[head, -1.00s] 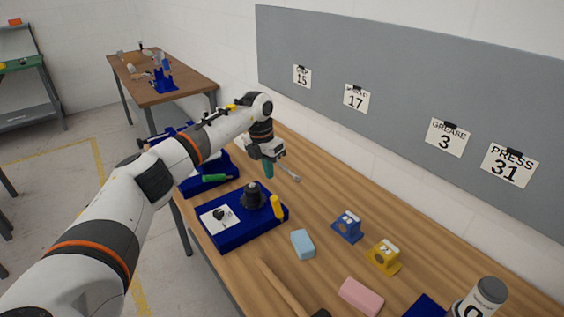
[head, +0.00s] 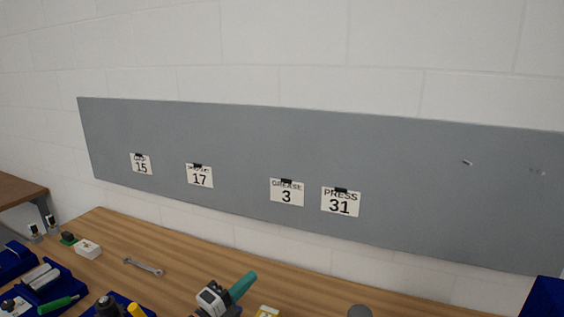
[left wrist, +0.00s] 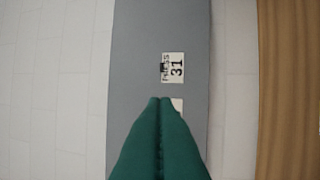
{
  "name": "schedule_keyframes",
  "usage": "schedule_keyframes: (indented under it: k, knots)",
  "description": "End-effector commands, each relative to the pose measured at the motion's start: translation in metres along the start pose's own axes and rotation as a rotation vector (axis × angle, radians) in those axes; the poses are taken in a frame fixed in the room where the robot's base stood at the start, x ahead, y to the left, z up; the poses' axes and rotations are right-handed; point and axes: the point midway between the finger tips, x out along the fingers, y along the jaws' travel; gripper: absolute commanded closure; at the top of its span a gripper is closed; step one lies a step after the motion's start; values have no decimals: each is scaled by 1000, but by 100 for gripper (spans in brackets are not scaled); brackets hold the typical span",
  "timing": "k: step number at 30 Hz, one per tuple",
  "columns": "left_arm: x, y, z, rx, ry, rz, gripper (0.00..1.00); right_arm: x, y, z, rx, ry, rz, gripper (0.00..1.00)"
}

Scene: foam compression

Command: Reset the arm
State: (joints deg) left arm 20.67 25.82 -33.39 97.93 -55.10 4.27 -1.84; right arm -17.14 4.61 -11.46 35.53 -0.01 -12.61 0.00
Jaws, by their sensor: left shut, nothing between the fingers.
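My left gripper (head: 242,286) shows at the bottom middle of the head view, with green fingers pointing up and to the right above the wooden workbench (head: 185,252). In the left wrist view its green fingers (left wrist: 166,100) lie together, shut, with nothing between them. Beyond the fingertips is the grey wall board with the "PRESS 31" card (left wrist: 173,67), and part of another card lies behind the fingertips. Most of my left arm is out of the head view. My right gripper is not in view.
The grey board (head: 420,190) on the wall carries cards 15, 17, 3 and 31 (head: 340,202). A wrench (head: 143,267) and a white box (head: 88,249) lie on the bench. Blue trays (head: 62,290) with tools stand at the lower left. A blue bin (head: 545,298) is at the lower right.

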Motion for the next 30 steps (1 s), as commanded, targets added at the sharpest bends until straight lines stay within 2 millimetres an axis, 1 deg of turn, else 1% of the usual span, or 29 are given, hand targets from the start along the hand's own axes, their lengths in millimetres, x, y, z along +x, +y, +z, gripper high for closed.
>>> schedule_keyframes:
  k: [1, 2, 4, 5, 6, 7, 8, 9, 11, 12, 15, 18, 21, 26, 30]
  knots:
    - [-17, -2, -3, -145, 130, 19, 100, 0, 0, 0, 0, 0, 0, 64]
    - [-28, -5, -8, -231, 215, 24, 100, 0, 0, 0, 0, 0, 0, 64]
    - [-60, -17, -20, -428, 414, 11, 100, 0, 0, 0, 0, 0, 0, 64]
    - [-76, -25, -23, -513, 499, -4, 100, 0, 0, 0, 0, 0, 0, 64]
    - [-100, -38, -26, -623, 613, -34, 100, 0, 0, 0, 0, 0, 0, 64]
    - [-118, -48, -26, -703, 696, -60, 100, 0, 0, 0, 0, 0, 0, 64]
    - [-139, -59, -25, -783, 779, -94, 100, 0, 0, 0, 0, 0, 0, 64]
    - [-165, -73, -20, -879, 880, -143, 100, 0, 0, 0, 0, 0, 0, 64]
    - [-199, -89, -9, -997, 1007, -216, 100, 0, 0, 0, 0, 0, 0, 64]
    - [-219, -97, -1, -1062, 1073, -262, 100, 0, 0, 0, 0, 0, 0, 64]
    - [-257, -111, 20, -1179, 1199, -363, 100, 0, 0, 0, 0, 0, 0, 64]
    - [-288, -118, 40, -1265, 1292, -452, 100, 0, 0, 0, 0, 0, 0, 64]
    - [-313, -122, 59, -1334, 1367, -533, 100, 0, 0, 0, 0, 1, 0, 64]
    - [-348, -122, 89, -1424, 1463, -654, 100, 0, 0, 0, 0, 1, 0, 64]
    - [-375, -118, 114, -1488, 1534, -760, 100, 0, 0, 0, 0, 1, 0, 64]
